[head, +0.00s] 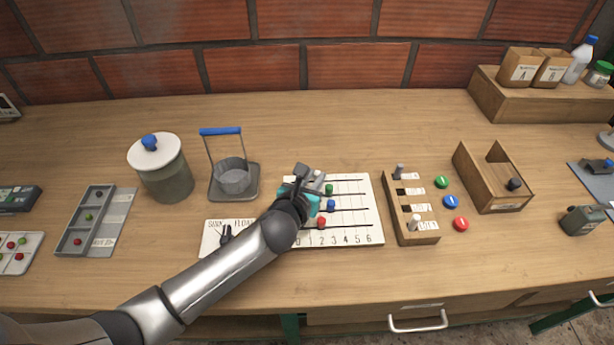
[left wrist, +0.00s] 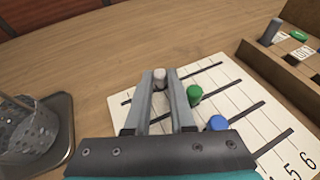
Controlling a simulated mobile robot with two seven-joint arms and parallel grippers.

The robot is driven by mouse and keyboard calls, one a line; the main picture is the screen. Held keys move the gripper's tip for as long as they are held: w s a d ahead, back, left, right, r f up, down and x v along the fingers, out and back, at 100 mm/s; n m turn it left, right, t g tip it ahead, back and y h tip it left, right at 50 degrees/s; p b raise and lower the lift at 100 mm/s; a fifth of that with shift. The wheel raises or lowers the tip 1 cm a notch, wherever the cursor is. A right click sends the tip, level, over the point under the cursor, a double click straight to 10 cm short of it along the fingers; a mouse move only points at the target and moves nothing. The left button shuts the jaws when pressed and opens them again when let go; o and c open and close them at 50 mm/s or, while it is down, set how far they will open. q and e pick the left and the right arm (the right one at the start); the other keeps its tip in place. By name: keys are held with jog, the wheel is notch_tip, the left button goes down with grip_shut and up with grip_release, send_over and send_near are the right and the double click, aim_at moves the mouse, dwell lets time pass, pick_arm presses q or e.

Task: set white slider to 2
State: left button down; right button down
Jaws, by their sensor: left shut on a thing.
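The white slider knob (left wrist: 159,76) stands in the farthest slot of the white scale board (head: 376,228), which has several slots and numbers along its front edge. My left gripper (head: 308,178) is over the far left part of the board. In the left wrist view its two fingers (left wrist: 160,80) are shut on the white knob, one on each side. The gripper partly hides that slot in the head view, so I cannot tell exactly which number the white knob is at. My right gripper is not in view.
Green (head: 329,189), blue (head: 331,205) and red (head: 321,223) slider knobs sit close by in the nearer slots. A wire-handled basket (head: 233,178) stands left of the board. A wooden switch block (head: 417,240) stands right. The table behind the board is clear.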

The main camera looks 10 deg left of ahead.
pick_arm(q)
jog(key=c, duration=0.8)
grip_release()
jog(key=shift+o, duration=0.2)
jog(key=p+v, duration=0.4)
jog(key=v, duration=1.1)
jog(key=shift+s+a, duration=0.1)
jog(key=shift+a, duration=0.05)
